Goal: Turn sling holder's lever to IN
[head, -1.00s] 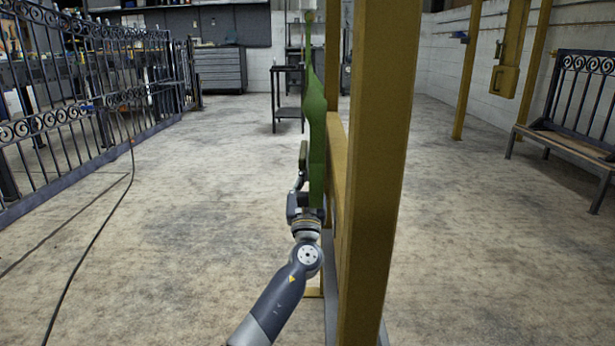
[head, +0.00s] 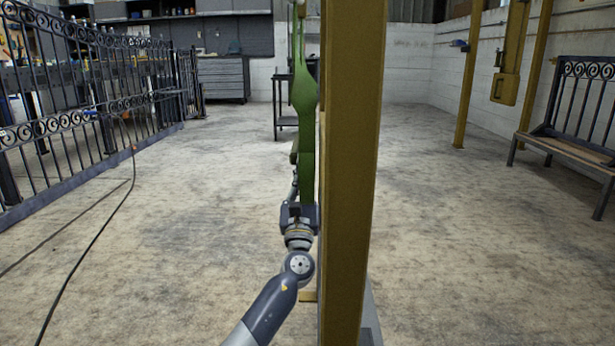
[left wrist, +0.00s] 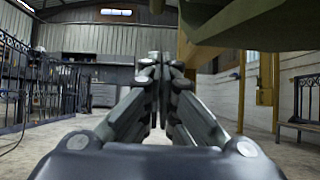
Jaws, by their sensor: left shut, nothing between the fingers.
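A tall green piece (head: 304,110), narrow at the top and wide lower down, stands upright along the left side of a yellow post (head: 350,170). I cannot tell whether it is a sling or part of the holder. No lever or IN mark can be made out. My left arm reaches up from the bottom, and its gripper is largely hidden by the green piece in the head view. In the left wrist view my left gripper (left wrist: 157,65) is shut and empty, pointing forward, below a dark green underside (left wrist: 270,22) at upper right. My right gripper is not in view.
A dark iron fence (head: 90,95) runs along the left, with a black cable (head: 95,235) on the floor. A bench (head: 570,135) and more yellow posts (head: 468,80) stand at the right. A small dark table (head: 285,100) stands behind. Open floor lies on both sides.

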